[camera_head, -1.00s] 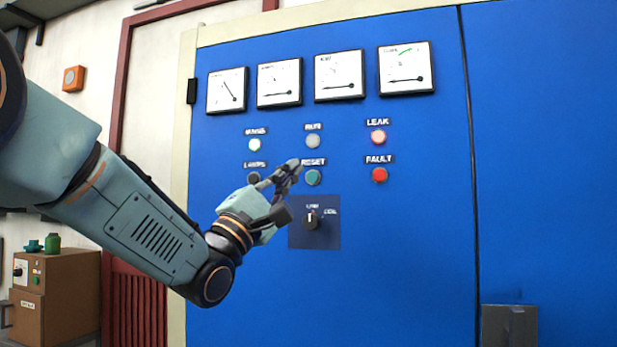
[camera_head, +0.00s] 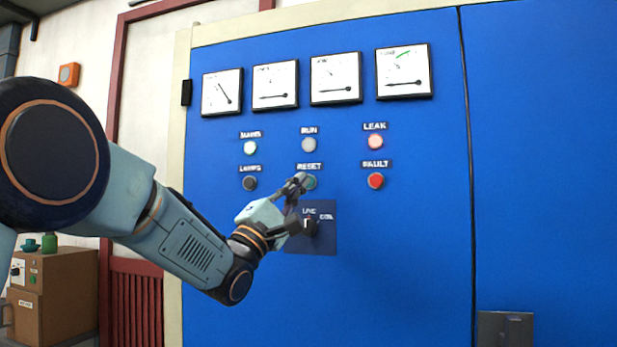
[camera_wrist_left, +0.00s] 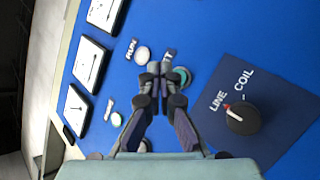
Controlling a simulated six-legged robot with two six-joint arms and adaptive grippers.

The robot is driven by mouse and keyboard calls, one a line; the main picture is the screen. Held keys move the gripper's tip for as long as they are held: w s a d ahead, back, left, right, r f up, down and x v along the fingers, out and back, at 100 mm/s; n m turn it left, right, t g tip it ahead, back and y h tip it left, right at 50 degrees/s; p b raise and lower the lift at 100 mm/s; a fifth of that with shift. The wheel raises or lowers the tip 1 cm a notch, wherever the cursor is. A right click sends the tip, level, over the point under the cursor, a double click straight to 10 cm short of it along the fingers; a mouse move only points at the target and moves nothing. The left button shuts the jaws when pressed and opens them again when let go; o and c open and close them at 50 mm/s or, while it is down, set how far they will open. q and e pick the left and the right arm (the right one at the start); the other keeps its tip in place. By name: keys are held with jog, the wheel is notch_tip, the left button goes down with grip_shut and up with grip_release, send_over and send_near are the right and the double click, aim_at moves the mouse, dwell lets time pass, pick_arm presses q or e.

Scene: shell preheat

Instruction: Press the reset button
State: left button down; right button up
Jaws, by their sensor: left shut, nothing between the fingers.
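The green reset button (camera_head: 312,182) sits under the RESET label on the blue cabinet, partly covered by my left gripper in the head view. My left gripper (camera_head: 299,181) is shut and empty, its fingertips at the button's left edge in that view. In the left wrist view, the shut fingertips (camera_wrist_left: 154,70) lie between the pale RUN lamp (camera_wrist_left: 142,54) and the teal reset button (camera_wrist_left: 183,76), partly hiding the RESET label. I cannot tell whether the fingers touch the panel. My right gripper is in neither view.
A black LINE/COIL selector knob (camera_head: 311,228) is just below the gripper. The dark LAMPS button (camera_head: 249,184) is to the left, the red FAULT button (camera_head: 376,181) to the right. Several gauges (camera_head: 335,78) line the top.

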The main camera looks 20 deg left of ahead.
pick_arm(q)
jog(key=shift+w+a+p, duration=0.1)
jog(key=shift+w+p, duration=0.3)
jog(key=shift+w, duration=0.65)
dwell(0.5)
jog(key=shift+d+r, duration=0.15)
jog(key=shift+d, duration=0.15)
jog(key=shift+w+a, duration=0.15)
jog(key=shift+w, duration=0.3)
jog(key=shift+s+p, duration=0.1)
jog(key=shift+p, duration=0.2)
